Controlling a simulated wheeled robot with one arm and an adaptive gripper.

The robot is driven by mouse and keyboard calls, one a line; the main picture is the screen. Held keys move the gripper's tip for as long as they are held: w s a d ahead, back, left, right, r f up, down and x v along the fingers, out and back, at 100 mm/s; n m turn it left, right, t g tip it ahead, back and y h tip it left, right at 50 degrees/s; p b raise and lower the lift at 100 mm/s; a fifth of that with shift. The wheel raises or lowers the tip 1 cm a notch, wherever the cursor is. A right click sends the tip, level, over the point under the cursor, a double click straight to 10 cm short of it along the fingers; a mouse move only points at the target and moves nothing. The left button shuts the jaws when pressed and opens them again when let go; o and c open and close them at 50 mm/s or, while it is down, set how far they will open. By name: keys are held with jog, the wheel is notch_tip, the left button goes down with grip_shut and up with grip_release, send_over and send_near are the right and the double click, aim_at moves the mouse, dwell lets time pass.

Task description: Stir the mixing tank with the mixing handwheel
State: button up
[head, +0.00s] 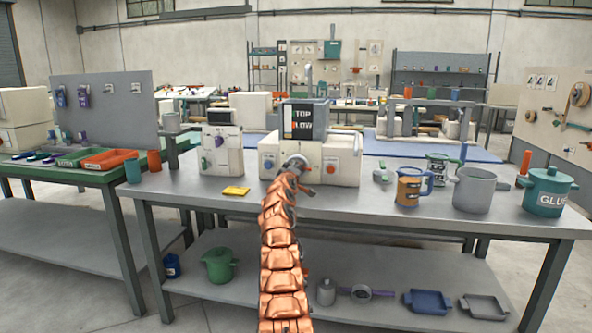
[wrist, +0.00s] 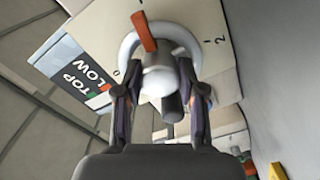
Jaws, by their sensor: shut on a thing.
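The mixing handwheel is a pale ring with a round hub (wrist: 160,75) and an orange-red pointer (wrist: 143,31), on a cream panel with the marks 0 and 2. The pointer tilts a little left of upright in the wrist view. My gripper (wrist: 157,92) is shut on the handwheel, one finger on each side of the hub. In the head view my gripper (head: 297,167) is at the front of the cream machine (head: 340,160) and hides most of the wheel. A grey box with a TOP/LOW sign (head: 304,121) stands on top of the machine; I cannot tell if it is the mixing tank.
An orange mug (head: 408,187), a grey pot (head: 474,189) and a teal GLUE pot (head: 547,193) stand on the right. The bench front is mostly clear.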

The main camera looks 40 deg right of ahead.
jog(key=shift+f, duration=0.1)
jog(key=o, duration=1.1)
jog(key=shift+o, duration=0.2)
jog(key=shift+a, duration=0.25)
jog(key=shift+s+a, duration=0.1)
jog(key=shift+s, duration=0.05)
jog(key=shift+v, duration=3.35)
